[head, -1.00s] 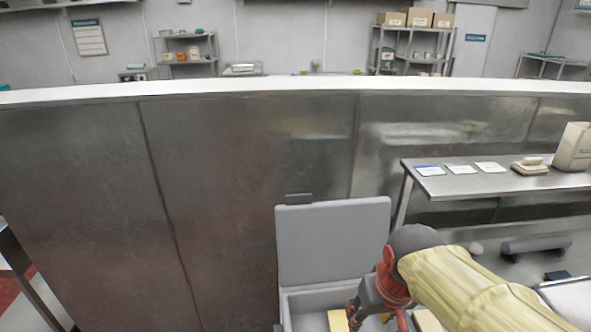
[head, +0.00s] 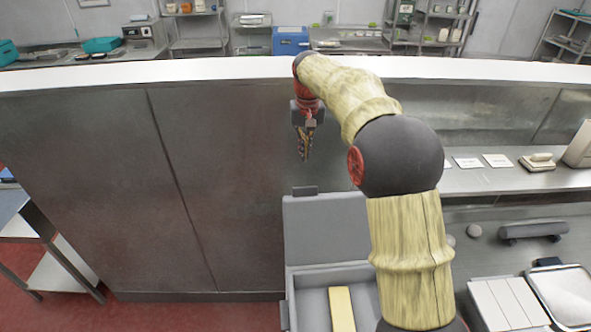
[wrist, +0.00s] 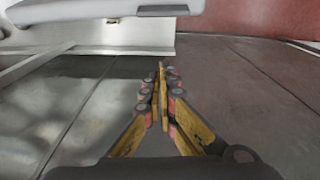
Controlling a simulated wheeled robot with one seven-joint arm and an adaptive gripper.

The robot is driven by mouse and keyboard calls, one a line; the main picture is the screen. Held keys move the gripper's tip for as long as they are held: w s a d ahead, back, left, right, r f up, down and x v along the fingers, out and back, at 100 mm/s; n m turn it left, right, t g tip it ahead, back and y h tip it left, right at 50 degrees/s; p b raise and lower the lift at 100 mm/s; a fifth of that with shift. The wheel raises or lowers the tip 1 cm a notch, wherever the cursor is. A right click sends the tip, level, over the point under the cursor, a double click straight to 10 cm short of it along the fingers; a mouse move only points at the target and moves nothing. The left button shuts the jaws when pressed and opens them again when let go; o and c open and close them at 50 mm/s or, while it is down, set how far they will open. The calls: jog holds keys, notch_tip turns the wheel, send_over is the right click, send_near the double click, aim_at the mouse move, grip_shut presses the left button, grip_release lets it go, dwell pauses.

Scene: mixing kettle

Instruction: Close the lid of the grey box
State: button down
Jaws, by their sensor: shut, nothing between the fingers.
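The grey box (head: 292,285) sits at the lower middle of the head view. Its lid (head: 325,228) stands open, upright at the back of the box, with a dark tab (head: 305,191) on its top edge. A yellow block (head: 342,310) lies inside. My gripper (head: 304,158) is shut and empty, pointing down, and appears above the lid's top edge in the picture, in front of the metal panel. In the wrist view my closed fingers (wrist: 161,75) point toward the floor, and the lid's pale edge (wrist: 75,12) with its tab (wrist: 163,11) crosses the top. My arm hides the box's right side.
A tall metal panel (head: 200,190) stands behind the box. A steel shelf (head: 480,180) with white cards and a device is at the right. A white tray (head: 505,303) lies right of my arm. Red floor (head: 180,315) is free at the left.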

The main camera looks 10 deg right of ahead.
jog(key=s+f+p, duration=0.2)
jog(key=s+f, duration=0.2)
jog(key=f, duration=0.3)
jog(key=shift+a+f, duration=0.15)
jog(key=shift+a, duration=0.2)
dwell(0.4)
jog(key=shift+b, duration=0.3)
